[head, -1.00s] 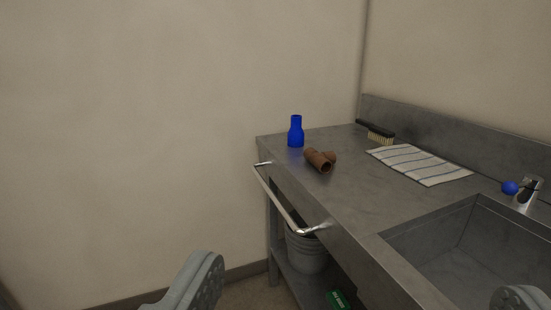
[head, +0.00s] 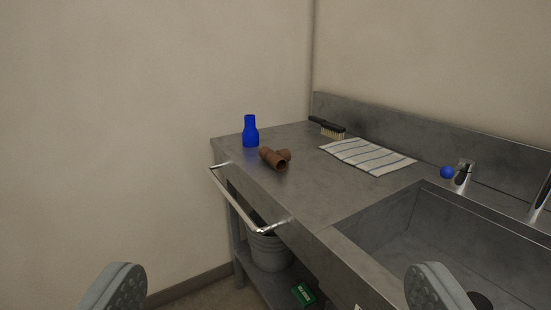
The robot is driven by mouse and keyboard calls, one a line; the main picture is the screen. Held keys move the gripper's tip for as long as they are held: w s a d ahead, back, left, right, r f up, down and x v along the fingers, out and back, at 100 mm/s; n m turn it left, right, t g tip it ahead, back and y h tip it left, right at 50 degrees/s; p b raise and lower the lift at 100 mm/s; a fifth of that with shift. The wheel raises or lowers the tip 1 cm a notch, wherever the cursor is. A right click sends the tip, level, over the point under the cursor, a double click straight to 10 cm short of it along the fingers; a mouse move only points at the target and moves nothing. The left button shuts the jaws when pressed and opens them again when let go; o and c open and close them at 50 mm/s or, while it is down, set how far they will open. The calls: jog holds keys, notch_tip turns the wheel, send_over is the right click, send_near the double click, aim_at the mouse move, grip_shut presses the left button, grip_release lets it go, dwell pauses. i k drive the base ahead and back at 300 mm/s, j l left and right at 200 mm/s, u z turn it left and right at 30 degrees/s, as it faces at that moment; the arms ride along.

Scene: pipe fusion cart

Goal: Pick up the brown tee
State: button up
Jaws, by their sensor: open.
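The brown tee (head: 273,158) lies on its side on the grey metal counter (head: 300,198), near the counter's left end. One open pipe end faces the front right and a short branch points right. My gripper (head: 273,290) is open and empty, with its two grey fingertips wide apart at the bottom of the view. It is well short of the tee, which appears above and between the fingers.
A blue reducer-like piece (head: 250,133) stands upright just behind and left of the tee. A brush (head: 331,129) and a striped cloth (head: 366,156) lie to the right. A metal rail (head: 236,204) juts from the counter's front edge. A sink (head: 425,240) is at right.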

aim_at(278, 160)
jog(key=i+j+z, duration=0.2)
jog(key=i+j, duration=0.15)
jog(key=i+j+z, duration=0.15)
jog(key=i+j, duration=0.15)
jog(key=i+j+z, duration=0.2)
jog(key=j, duration=0.3)
jog(key=i+j+z, duration=0.2)
jog(key=i+j, duration=0.15)
jog(key=j, duration=0.1)
